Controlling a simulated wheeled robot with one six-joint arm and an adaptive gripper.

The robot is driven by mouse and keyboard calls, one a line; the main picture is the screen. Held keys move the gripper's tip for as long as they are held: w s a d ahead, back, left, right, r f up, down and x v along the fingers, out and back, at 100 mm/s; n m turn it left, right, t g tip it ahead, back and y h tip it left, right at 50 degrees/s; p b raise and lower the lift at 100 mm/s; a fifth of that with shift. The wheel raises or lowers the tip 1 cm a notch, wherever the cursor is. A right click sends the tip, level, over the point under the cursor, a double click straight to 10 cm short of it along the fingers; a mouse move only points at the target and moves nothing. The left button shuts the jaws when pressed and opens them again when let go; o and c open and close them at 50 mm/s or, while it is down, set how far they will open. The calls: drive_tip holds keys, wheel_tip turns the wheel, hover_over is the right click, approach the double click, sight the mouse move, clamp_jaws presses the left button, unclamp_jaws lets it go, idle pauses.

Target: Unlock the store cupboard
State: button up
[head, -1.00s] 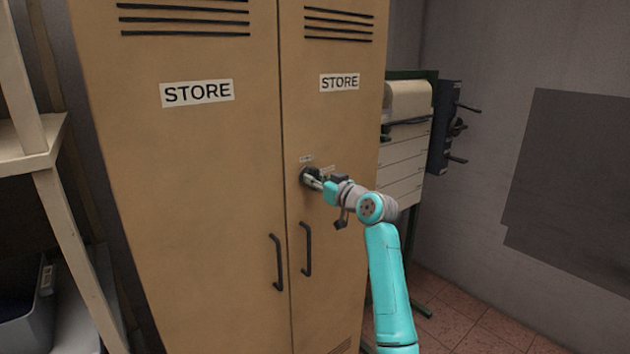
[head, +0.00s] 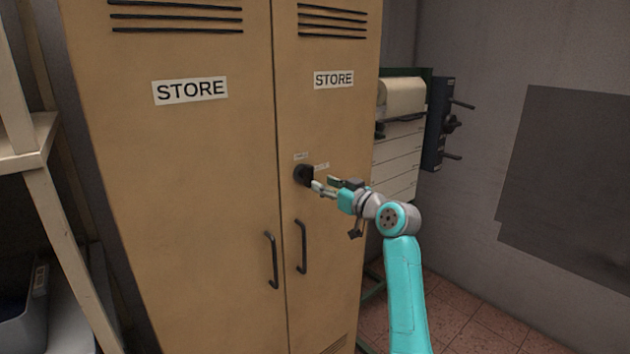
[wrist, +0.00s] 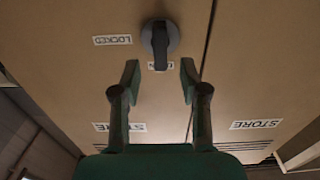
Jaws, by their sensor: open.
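The tan store cupboard (head: 190,190) has two shut doors, each with a STORE label and a black handle. A dark round knob (head: 304,174) is on the right door, and it also shows in the wrist view (wrist: 160,42). In the wrist view its grip bar points down at a small label, which it partly hides. A LOCKED label (wrist: 112,40) lies to the left of the knob, off the bar's line. My gripper (head: 325,184) is open and empty, in front of the knob and apart from it. Both fingers (wrist: 160,80) show in the wrist view, with the knob beyond them.
A pale shelf (head: 45,165) with a grey bin (head: 28,318) stands at the left. A drawer unit (head: 398,155) and a dark wall fitting with pegs (head: 437,125) are to the right of the cupboard. Tiled floor (head: 470,318) is clear at the lower right.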

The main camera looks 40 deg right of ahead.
drive_tip(key=s, duration=0.5)
drive_tip(key=shift+w, duration=0.1)
idle(0.4)
